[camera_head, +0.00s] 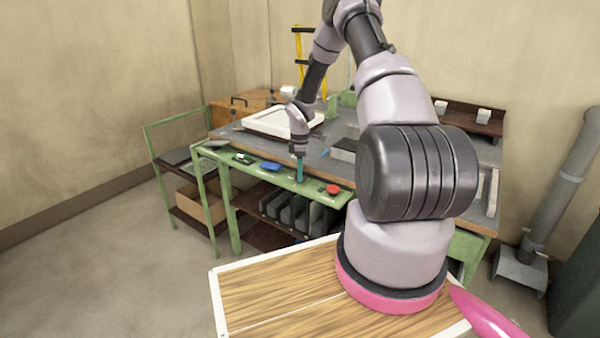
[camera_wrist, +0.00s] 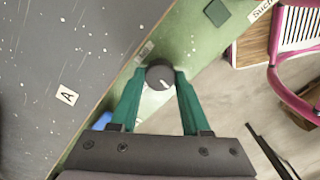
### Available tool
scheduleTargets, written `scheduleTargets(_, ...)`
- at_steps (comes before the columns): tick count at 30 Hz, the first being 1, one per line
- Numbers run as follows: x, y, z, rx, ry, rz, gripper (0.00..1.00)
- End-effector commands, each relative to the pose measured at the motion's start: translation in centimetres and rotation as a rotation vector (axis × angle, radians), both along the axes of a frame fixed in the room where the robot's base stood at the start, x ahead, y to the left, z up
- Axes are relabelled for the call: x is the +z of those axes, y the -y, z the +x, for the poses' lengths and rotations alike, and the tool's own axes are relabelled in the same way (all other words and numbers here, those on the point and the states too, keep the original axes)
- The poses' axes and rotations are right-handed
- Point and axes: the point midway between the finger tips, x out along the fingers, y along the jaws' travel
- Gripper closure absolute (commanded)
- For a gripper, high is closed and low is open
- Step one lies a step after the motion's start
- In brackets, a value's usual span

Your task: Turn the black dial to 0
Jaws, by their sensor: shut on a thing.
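The black dial (camera_wrist: 159,77) sits on the green front rail (camera_wrist: 190,45) of the bench in the wrist view. It is round and dark, with a short white mark toward the lower right of its face. My gripper (camera_wrist: 157,80) has two teal fingers, one on each side of the dial, and is shut on it. In the head view my gripper (camera_head: 300,178) points down at the green rail, and the dial is hidden or too small to make out there. I cannot read any numbers around the dial.
A red part (camera_head: 333,189) lies on the rail to the right of my gripper, and a blue part (camera_head: 270,166) to its left. A white tray (camera_head: 268,122) stands on the grey bench top behind. A label marked A (camera_wrist: 67,96) shows on the bench top.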

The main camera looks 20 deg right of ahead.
Motion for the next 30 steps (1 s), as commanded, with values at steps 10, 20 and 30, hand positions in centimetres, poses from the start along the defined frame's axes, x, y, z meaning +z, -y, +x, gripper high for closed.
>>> scheduleTargets(10, 0.09, 0.07, 0.11, 0.154, 0.003, -0.001, 1.00)
scheduleTargets(20, 0.09, 0.07, 0.11, 0.188, 0.003, -0.001, 1.00)
scheduleTargets(30, 0.08, 0.05, 0.11, 0.187, 0.003, -0.001, 0.23)
